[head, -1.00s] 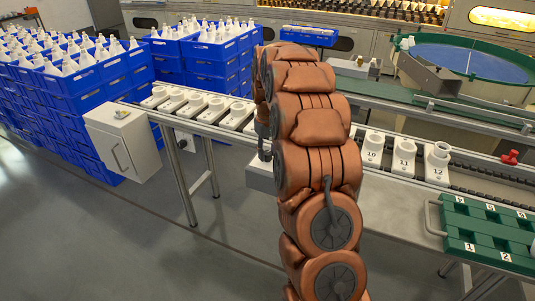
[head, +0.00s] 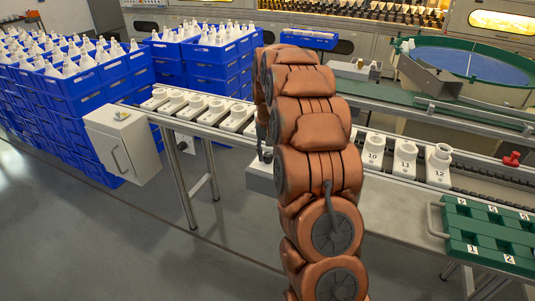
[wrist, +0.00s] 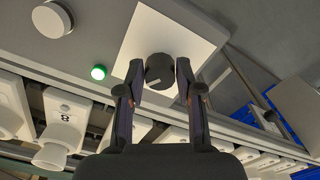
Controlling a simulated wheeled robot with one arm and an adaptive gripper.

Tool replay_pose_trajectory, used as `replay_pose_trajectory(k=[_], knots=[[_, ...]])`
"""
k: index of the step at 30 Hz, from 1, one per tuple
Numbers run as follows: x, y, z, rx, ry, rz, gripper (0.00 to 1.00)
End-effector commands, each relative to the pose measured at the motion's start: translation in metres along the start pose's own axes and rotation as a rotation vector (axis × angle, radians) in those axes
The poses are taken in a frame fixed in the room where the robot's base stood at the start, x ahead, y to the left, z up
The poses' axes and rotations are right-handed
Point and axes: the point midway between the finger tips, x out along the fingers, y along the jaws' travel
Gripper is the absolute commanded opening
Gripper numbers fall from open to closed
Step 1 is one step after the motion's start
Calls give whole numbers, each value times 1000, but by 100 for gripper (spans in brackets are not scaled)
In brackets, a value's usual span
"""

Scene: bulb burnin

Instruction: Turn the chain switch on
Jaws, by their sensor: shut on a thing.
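The chain switch shows in the wrist view as a round black knob (wrist: 158,68) with a pale pointer mark, on a square white plate (wrist: 160,32). The pointer slants toward the lower right in that view. My gripper (wrist: 159,80) is shut on the knob, one finger on each side.
A lit green lamp (wrist: 99,72) and a pale round button (wrist: 52,19) are near the plate. Numbered white holders (head: 438,165) line the conveyor. A green tray (head: 490,235) is at right. Blue crates (head: 100,85) and a grey cabinet (head: 122,145) are at left.

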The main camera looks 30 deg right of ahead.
Motion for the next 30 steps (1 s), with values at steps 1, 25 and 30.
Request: replay_pose_trajectory(k=[1,25,30], knots=[[0,1,0,1,-1,1,0],[-6,0,-1,-2,2,0,60],[-30,0,-1,-1,4,0,60]])
